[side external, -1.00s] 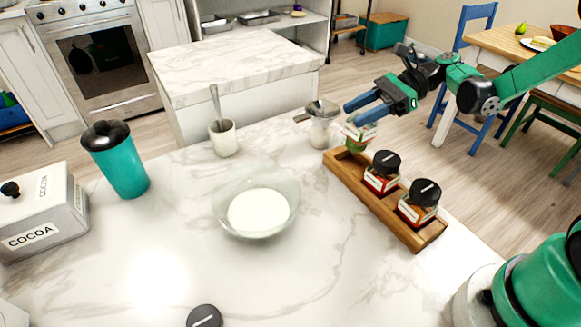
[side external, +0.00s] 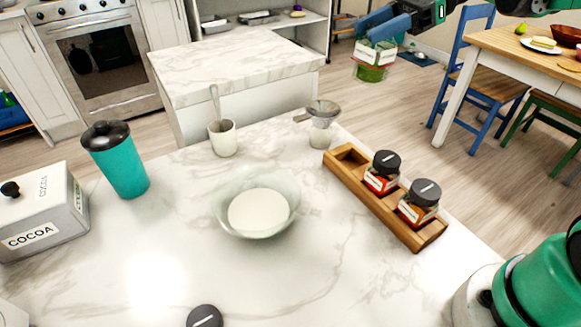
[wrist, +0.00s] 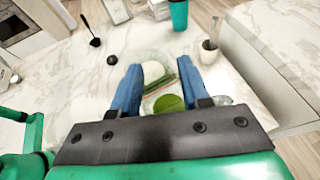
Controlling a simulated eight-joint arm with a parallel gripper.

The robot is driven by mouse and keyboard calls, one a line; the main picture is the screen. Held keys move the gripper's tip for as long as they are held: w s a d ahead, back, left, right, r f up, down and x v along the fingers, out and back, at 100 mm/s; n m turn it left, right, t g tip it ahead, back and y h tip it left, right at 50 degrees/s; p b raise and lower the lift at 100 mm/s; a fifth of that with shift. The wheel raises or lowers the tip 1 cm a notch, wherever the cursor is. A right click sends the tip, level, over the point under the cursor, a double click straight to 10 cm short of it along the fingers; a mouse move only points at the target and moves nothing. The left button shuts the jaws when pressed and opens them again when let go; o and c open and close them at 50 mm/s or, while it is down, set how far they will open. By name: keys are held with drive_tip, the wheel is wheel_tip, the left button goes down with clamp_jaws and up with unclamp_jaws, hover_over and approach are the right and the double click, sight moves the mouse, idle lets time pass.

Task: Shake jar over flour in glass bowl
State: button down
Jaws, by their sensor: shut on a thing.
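My gripper (side external: 382,30) is at the top right of the side external view, its blue fingers shut on a small glass jar (side external: 374,60) with green contents and a white label. The jar is held up in the air, well above and to the right of the bowl. In the wrist view the jar (wrist: 168,103) sits between the two blue fingers (wrist: 162,85), its green contents showing. The glass bowl (side external: 228,190) stands on the marble counter with white flour (side external: 258,212) in it. In the wrist view the flour (wrist: 152,71) shows just beyond the jar.
A wooden rack (side external: 350,170) holds two dark-lidded jars (side external: 382,172) and has an empty slot at its far end. A sieve (side external: 322,112), a white cup (side external: 222,138), a teal canister (side external: 118,165) and a cocoa box (side external: 48,220) stand around the bowl. A dark lid (side external: 204,316) lies at the front.

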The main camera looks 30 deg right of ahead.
drive_tip(key=shift+h, duration=0.3)
drive_tip(key=shift+s+d+f+x, duration=0.1)
drive_tip(key=shift+s+f+x, duration=0.2)
drive_tip(key=shift+x, duration=3.35)
drive_tip(key=shift+s+d+f+x, duration=0.15)
drive_tip(key=shift+f+x, duration=0.25)
drive_tip(key=shift+x, duration=3.2)
drive_tip(key=shift+s+d+f+x, duration=0.15)
drive_tip(key=shift+f+x, duration=0.2)
drive_tip(key=shift+x, duration=3.3)
drive_tip(key=shift+f, duration=0.1)
drive_tip(key=h, duration=0.3)
drive_tip(key=shift+n, duration=0.3)
